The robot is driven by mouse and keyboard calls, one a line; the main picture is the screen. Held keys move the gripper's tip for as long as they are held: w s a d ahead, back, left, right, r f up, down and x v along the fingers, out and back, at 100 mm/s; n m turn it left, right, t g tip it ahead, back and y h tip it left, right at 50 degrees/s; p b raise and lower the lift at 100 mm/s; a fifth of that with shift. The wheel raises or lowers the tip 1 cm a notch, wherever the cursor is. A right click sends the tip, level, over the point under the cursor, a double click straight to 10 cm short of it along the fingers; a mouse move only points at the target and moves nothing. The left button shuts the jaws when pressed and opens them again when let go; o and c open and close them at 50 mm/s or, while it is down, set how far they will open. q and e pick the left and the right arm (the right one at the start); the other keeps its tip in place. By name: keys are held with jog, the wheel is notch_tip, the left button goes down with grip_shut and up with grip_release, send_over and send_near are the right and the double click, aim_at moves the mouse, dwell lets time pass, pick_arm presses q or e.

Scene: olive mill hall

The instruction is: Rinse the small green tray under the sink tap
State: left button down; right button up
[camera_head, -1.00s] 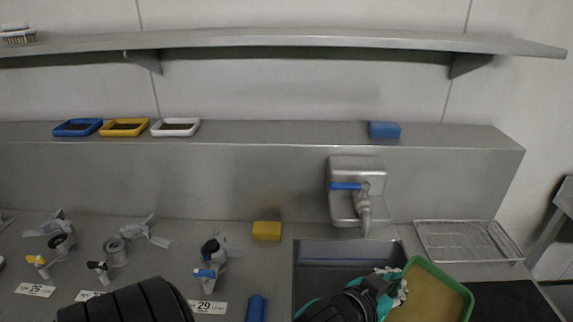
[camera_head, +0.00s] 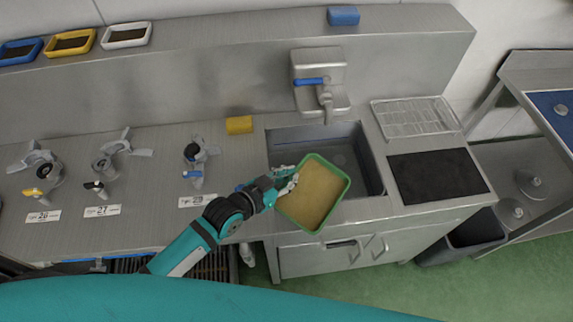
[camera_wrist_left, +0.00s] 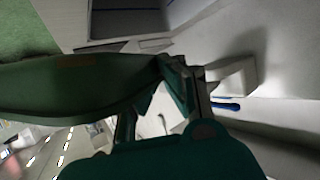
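The small green tray (camera_head: 332,208) has a green rim and a yellowish-brown inner face. My left gripper (camera_head: 288,184) is shut on its left edge. The tray is held over the front part of the sink (camera_head: 368,158), partly hiding the basin and its front edge. In the left wrist view the tray's dark green side (camera_wrist_left: 70,88) extends left from the gripper fingers (camera_wrist_left: 165,95). The tap (camera_head: 326,98), with a blue lever (camera_head: 312,81), is on the wall behind the basin, beyond the tray. No water stream is visible. My right gripper is not in view.
A wire rack (camera_head: 412,118) and a black mat (camera_head: 437,175) lie right of the sink. A yellow sponge (camera_head: 239,125) lies left of it. Several taps with number labels stand further left. Blue, yellow (camera_head: 71,42) and white trays and a blue sponge (camera_head: 343,15) are on the ledge.

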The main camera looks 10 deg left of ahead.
pick_arm(q)
jog(key=w+a+f+b, duration=0.1)
jog(key=w+f+b, duration=0.2)
jog(key=w+b, duration=0.7)
jog(key=shift+w+a+b, duration=0.2)
jog(key=shift+w+b, duration=0.2)
jog(key=shift+w, duration=1.55)
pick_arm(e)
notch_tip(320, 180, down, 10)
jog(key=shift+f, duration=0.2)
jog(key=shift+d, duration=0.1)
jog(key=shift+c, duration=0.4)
